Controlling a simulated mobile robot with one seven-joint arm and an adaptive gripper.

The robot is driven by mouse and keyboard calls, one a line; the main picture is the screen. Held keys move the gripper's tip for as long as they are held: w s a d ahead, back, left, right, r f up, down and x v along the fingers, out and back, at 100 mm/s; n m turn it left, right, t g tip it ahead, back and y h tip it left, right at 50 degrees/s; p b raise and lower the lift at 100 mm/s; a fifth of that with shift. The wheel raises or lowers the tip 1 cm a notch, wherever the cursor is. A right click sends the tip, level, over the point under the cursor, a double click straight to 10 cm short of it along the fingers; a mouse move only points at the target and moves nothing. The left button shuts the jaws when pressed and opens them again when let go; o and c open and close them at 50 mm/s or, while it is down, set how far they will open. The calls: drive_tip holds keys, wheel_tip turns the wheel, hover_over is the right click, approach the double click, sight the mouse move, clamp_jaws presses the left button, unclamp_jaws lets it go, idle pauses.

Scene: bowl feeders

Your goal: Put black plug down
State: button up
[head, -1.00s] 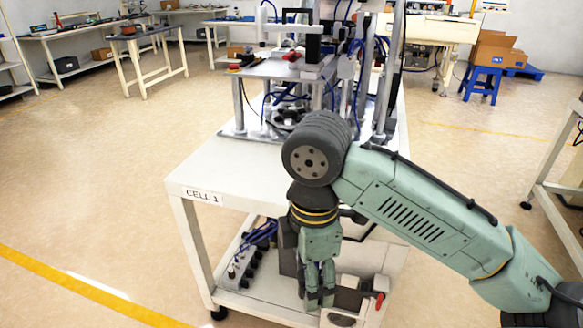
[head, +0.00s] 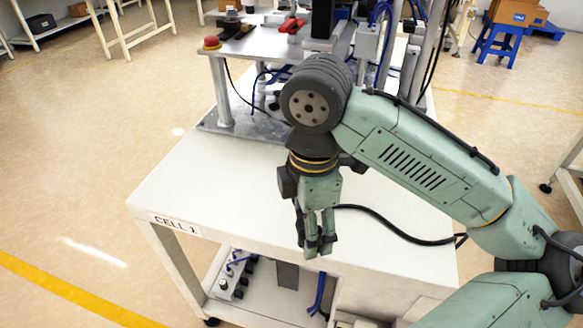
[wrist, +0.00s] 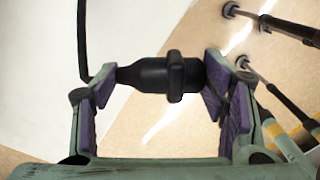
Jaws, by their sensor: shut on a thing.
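My gripper (head: 318,247) points down at the front edge of the white cart top (head: 210,190) labelled CELL 1. In the wrist view, my gripper (wrist: 165,82) is shut on the black plug (wrist: 148,76), which lies crosswise between its purple finger pads. The plug has a thick collar towards its right end. A black cable (wrist: 82,40) runs up from near its left end. In the head view the cable (head: 400,231) trails right over the cart top. The plug itself cannot be made out there behind the fingers.
The front left of the cart top is clear. A raised metal fixture plate (head: 250,42) with a red button (head: 211,43) stands behind. A blue stool (head: 500,42) stands far back right.

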drive_tip(key=w+p, duration=0.1)
drive_tip(key=w, duration=0.4)
drive_tip(key=w+a+p, duration=0.1)
drive_tip(key=w, duration=0.4)
drive_tip(key=w+a+f+p, duration=0.1)
drive_tip(key=w, duration=0.5)
drive_tip(key=shift+f, duration=0.1)
drive_tip(key=shift+w+f+p, duration=0.1)
drive_tip(key=shift+f+p, duration=0.6)
drive_tip(key=shift+f, duration=1.15)
drive_tip(key=shift+a+f, duration=0.1)
drive_tip(key=shift+f, duration=0.1)
drive_tip(key=o, duration=1.3)
drive_tip(key=shift+c, duration=0.2)
drive_tip(key=shift+r, duration=0.15)
